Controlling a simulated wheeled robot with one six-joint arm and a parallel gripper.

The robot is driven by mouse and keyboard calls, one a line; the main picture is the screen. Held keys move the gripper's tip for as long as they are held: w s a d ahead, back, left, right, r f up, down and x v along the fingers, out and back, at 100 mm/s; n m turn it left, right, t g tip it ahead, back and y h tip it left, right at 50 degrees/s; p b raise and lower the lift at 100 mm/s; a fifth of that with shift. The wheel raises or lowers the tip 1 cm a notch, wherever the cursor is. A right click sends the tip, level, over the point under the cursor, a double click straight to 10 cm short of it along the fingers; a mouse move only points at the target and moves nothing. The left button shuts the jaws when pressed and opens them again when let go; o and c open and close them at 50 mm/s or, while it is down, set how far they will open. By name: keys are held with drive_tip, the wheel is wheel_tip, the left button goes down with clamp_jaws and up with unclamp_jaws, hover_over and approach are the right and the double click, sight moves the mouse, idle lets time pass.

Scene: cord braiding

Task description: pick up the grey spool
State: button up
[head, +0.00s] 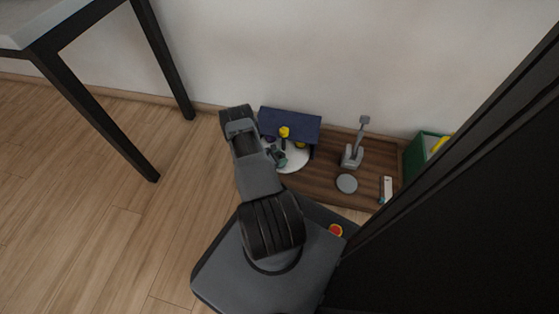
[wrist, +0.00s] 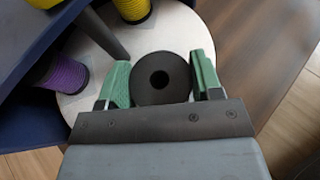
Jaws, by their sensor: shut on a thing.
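The grey spool (wrist: 146,88) shows in the wrist view as a dark round spool with a black hole in its middle. My gripper (wrist: 161,74) has its two green fingers on either side of the spool and is shut on it. The spool is over the white round plate (wrist: 187,32); I cannot tell whether it is lifted clear. In the head view my gripper (head: 278,157) is at the plate (head: 298,163), and the spool is hard to make out there.
A purple spool (wrist: 68,77) and a yellow spool (wrist: 132,8) sit by the plate's edge. A dark blue panel (head: 290,121) stands behind.

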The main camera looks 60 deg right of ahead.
drive_tip(key=shift+c, duration=0.6)
